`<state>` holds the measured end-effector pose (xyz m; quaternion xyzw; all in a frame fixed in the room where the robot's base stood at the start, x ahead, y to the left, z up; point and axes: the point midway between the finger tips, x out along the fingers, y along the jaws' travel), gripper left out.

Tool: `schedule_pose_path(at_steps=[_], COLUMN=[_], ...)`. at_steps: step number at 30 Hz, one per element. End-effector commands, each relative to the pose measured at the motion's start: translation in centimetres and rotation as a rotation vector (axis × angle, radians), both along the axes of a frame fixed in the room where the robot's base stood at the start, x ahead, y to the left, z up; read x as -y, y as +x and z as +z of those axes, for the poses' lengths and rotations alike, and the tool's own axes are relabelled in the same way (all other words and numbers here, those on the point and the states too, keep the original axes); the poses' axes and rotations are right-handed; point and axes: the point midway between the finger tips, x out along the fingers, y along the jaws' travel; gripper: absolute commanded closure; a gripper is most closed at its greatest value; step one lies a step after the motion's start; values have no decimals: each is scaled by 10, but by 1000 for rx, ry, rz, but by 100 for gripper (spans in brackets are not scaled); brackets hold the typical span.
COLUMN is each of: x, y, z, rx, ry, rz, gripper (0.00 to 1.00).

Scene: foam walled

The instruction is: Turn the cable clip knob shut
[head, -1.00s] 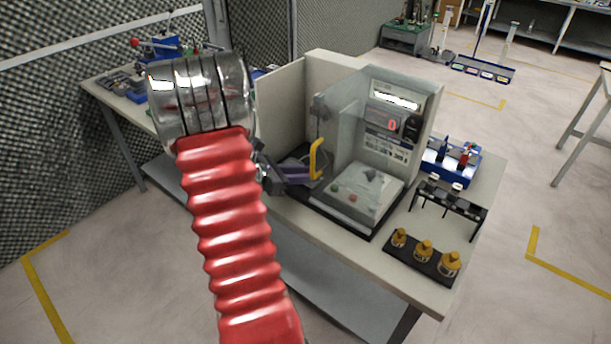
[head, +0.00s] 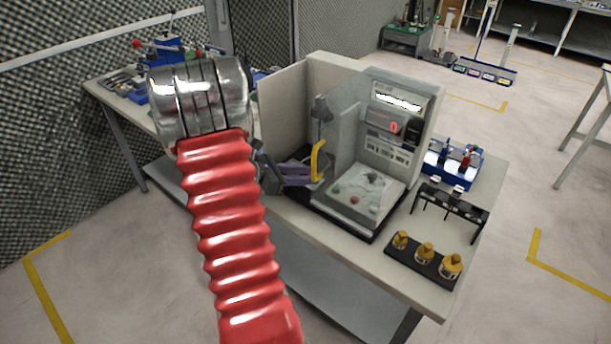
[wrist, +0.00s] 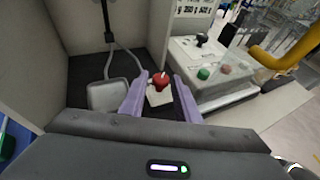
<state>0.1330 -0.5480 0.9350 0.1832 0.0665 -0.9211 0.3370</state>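A red knob (wrist: 161,79) with a pale pointer mark sits on a small cream block (wrist: 159,97) on the dark floor of a walled bench enclosure. It appears to be the cable clip knob. My gripper (wrist: 160,76) has its two purple fingers apart, one on each side of the knob in the picture, with nothing held. I cannot tell whether the fingertips are level with the knob or touch it. In the head view my gripper (head: 318,174) is partly behind the yellow handle, and the knob is not discernible there.
A yellow handle (head: 318,160) stands close to my fingers. An instrument (head: 357,195) with green and red buttons is to the right, beside a clear panel. A grey box (wrist: 108,95) with cables lies left of the knob. Pale walls (head: 284,103) bound the enclosure.

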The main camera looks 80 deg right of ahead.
Motion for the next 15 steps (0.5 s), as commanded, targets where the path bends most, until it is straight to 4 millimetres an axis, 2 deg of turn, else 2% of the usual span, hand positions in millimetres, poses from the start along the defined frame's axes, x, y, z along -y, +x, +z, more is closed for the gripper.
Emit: schedule_pose_path(at_steps=[5, 15], x=[-10, -43], y=[13, 54], z=[7, 28], rx=[1, 1], ry=[-1, -2], rz=[4, 6], gripper=[71, 71])
